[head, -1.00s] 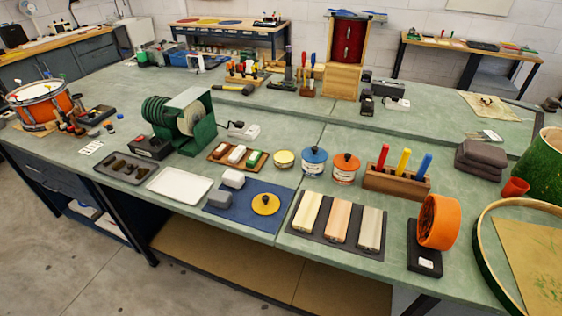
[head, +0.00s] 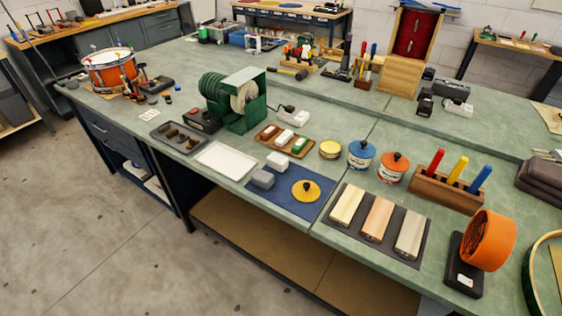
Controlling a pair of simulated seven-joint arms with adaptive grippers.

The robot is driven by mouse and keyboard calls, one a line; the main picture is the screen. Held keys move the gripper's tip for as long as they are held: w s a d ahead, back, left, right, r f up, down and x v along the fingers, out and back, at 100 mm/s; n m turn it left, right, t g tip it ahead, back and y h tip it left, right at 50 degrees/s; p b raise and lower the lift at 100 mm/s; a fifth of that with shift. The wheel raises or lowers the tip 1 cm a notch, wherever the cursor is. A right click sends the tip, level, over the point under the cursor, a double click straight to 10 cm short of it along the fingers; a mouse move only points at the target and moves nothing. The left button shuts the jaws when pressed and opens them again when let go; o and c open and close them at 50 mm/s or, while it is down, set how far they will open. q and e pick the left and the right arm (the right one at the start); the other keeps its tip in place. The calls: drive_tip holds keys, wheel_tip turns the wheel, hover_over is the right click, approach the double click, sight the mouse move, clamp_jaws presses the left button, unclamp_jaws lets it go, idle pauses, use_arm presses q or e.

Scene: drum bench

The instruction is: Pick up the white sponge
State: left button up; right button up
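The white sponge (head: 279,161) appears as a small white block with rounded edges on the back left part of the blue mat (head: 283,205). A grey block (head: 262,179) lies just in front and to its left. A yellow disc with a dark knob (head: 306,191) lies to its right on the same mat. The sponge is in plain sight, with nothing on top of it. Neither of my grippers is in view.
A white tray (head: 225,160) lies left of the mat. Behind is a wooden tray (head: 286,139) with several small blocks. A green machine (head: 240,100) stands behind left. A dark board (head: 420,250) with wooden blocks lies to the right. The bench's front edge is close.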

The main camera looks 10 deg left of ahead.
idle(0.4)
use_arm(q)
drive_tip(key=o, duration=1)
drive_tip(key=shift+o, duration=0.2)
